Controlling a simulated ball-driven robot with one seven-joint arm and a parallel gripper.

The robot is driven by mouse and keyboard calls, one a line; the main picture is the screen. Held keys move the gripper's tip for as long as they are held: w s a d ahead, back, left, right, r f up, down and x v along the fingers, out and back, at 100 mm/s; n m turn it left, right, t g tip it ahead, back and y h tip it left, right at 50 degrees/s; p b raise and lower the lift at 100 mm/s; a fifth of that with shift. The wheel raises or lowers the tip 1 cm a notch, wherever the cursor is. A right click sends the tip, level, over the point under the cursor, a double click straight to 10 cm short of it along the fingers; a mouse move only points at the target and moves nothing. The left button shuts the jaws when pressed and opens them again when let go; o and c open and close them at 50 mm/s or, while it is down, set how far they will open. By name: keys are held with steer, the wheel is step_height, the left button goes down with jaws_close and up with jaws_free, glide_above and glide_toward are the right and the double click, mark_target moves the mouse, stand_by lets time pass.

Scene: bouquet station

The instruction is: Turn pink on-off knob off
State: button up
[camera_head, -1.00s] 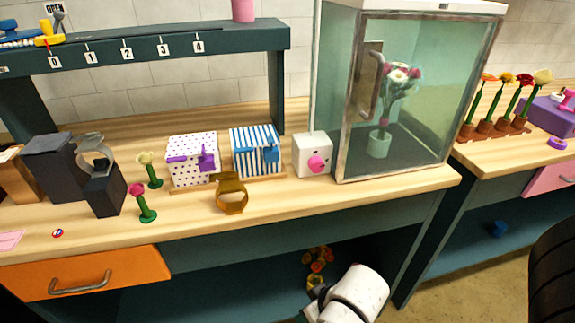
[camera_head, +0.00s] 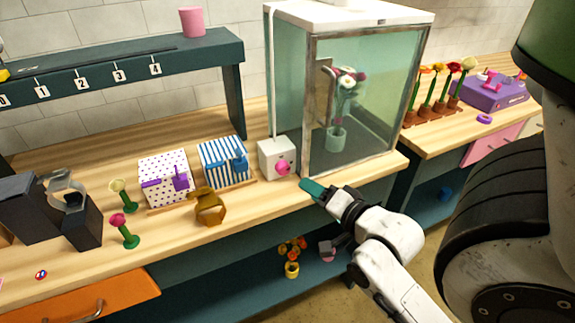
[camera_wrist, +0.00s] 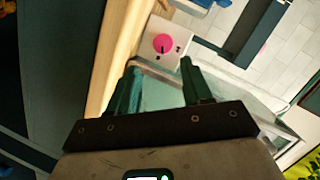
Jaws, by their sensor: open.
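The pink on-off knob (camera_head: 283,168) sits on the front of a small white box (camera_head: 269,157) beside the left side of the glass cabinet. In the wrist view the round pink knob (camera_wrist: 163,44) shows a dark line across it and small marks on the white face (camera_wrist: 167,57) around it. My gripper (camera_head: 310,188) is at the bench's front edge, right of and below the knob, apart from it. In the wrist view my gripper's two green fingers (camera_wrist: 160,75) are spread, with nothing between them, and the knob lies beyond them.
The glass cabinet (camera_head: 352,100) with a vase of flowers stands just right of the white box. The bench front between the stand and my gripper is clear.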

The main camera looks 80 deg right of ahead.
mark_target(286, 170)
steer(key=x, duration=0.3)
steer(key=p+x, duration=0.1)
steer(key=x, duration=0.3)
steer(key=r+x, duration=0.1)
steer(key=x, duration=0.2)
steer(key=shift+w+d+f, duration=0.1)
steer(key=shift+d, duration=0.35)
steer(key=shift+c, duration=0.2)
steer(key=shift+p, duration=0.3)
steer(key=c, duration=0.7)
